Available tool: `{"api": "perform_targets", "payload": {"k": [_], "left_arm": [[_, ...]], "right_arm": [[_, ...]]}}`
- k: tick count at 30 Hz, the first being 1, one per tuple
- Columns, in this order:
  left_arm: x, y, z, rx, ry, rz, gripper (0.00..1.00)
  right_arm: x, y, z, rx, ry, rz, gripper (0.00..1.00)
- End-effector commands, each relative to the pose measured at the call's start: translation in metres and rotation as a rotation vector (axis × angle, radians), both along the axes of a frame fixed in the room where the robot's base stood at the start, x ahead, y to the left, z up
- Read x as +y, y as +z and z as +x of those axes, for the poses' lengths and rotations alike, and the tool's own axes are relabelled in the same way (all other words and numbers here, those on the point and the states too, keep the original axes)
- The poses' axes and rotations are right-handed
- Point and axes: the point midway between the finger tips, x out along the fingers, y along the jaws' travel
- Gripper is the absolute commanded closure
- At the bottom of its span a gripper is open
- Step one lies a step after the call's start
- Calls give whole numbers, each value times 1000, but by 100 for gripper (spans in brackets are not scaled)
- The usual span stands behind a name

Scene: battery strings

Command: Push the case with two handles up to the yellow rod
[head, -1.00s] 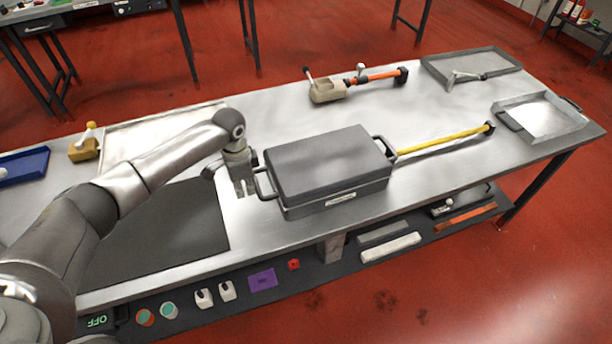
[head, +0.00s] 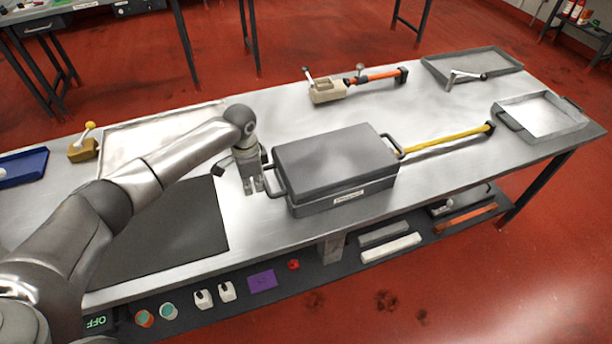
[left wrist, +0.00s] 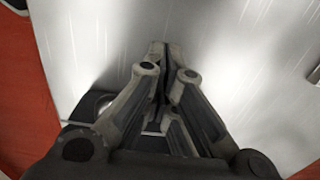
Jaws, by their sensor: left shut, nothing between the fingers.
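The dark grey case with two handles (head: 335,165) lies flat on the metal table in the head view, one handle at its left end and one at its right. The yellow rod (head: 447,142) extends to the right from beside the case's right handle; the two look very close, and I cannot tell if they touch. My left gripper (head: 254,190) is shut and empty, pointing down at the case's left handle (head: 274,180). It seems to be against or just beside that handle. The left wrist view shows the closed fingers (left wrist: 163,50) over bare metal. My right gripper is not in view.
A beige tool with an orange rod (head: 355,85) lies behind the case. Two grey trays stand at the right, one at the back (head: 470,66) and one in front (head: 540,117). A dark mat (head: 165,230) lies left of the gripper. The table's front edge runs close to the case.

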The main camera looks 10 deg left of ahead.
Motion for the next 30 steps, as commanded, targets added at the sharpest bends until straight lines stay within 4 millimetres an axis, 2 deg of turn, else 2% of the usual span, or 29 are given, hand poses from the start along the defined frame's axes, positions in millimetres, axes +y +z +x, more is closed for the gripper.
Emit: {"api": "perform_targets", "payload": {"k": [30], "left_arm": [[-24,0,14,-5,-4,-8,100]], "right_arm": [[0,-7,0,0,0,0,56]]}}
